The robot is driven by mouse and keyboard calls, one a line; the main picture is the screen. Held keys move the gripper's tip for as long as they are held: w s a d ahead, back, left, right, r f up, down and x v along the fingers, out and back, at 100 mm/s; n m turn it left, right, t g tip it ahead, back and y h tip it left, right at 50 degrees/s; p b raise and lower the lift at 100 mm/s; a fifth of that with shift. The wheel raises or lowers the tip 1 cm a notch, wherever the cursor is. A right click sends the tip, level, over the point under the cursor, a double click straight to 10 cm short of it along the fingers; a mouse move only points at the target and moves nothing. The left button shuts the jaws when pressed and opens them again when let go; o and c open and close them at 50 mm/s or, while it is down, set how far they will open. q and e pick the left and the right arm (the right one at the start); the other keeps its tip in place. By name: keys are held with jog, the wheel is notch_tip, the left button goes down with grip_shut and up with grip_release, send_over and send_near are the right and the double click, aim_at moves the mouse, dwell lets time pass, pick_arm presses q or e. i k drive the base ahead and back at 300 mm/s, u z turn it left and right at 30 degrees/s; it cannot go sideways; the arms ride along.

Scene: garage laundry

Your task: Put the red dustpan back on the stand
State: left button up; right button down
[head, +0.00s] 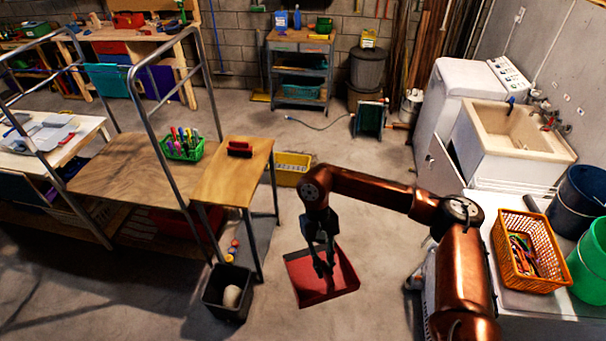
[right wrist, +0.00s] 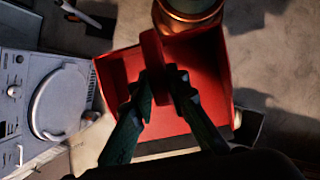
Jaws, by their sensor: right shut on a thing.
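The red dustpan (head: 305,287) hangs in my right gripper (head: 324,264) in the head view, right of the black bin. In the right wrist view, the gripper's fingers (right wrist: 165,88) are shut on the dustpan's upright red handle part (right wrist: 152,50); the wide red pan (right wrist: 203,60) spreads around and below them. A narrow wooden-topped stand (head: 228,180) is up and left of the gripper in the head view. A small dark red object (head: 240,148) lies on its top. My left gripper is not in view.
A black bin (head: 228,292) holding a pale round object stands by the stand's front leg. A yellow crate (head: 290,168) is on the floor behind the stand. An orange basket (head: 528,250) sits on the white surface at right. Open concrete floor lies around the dustpan.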

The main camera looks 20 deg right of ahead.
aim_at(234, 183)
jog(key=k, duration=0.3)
jog(key=z, duration=0.85)
jog(key=i, duration=1.15)
jog(key=u, duration=1.15)
jog(key=i, duration=0.85)
jog(key=u, duration=1)
